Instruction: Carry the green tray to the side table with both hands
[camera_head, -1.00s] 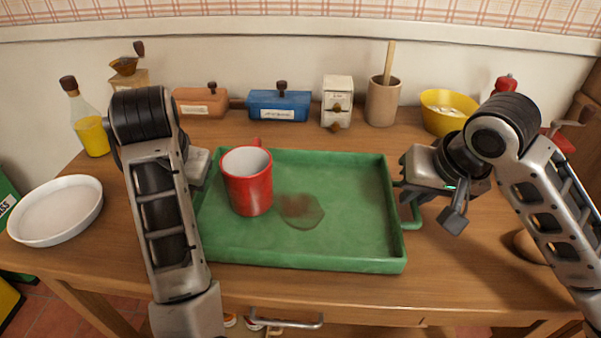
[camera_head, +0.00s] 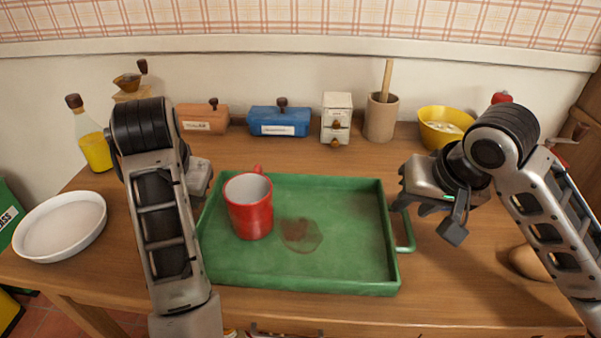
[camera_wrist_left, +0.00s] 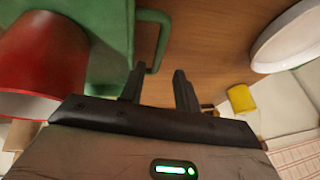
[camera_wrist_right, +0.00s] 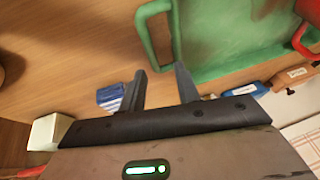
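The green tray (camera_head: 345,265) lies flat on the wooden table, with a red mug (camera_head: 249,210) standing on its left part and a brown stain on its floor. My right gripper (camera_head: 418,208) is open at the tray's right handle (camera_head: 406,232). In the right wrist view the handle (camera_wrist_right: 150,40) lies just ahead of the parted fingers (camera_wrist_right: 160,70). My left gripper is mostly hidden behind its own arm in the head view. In the left wrist view its fingers (camera_wrist_left: 156,78) are apart, with the left handle (camera_wrist_left: 163,38) just ahead. The side table is not identifiable.
A white dish (camera_head: 62,225) lies left of my left arm. An oil bottle (camera_head: 90,140), an orange box (camera_head: 203,117), a blue box (camera_head: 279,121), small drawers (camera_head: 337,115), a utensil pot (camera_head: 381,118) and a yellow bowl (camera_head: 440,126) line the back.

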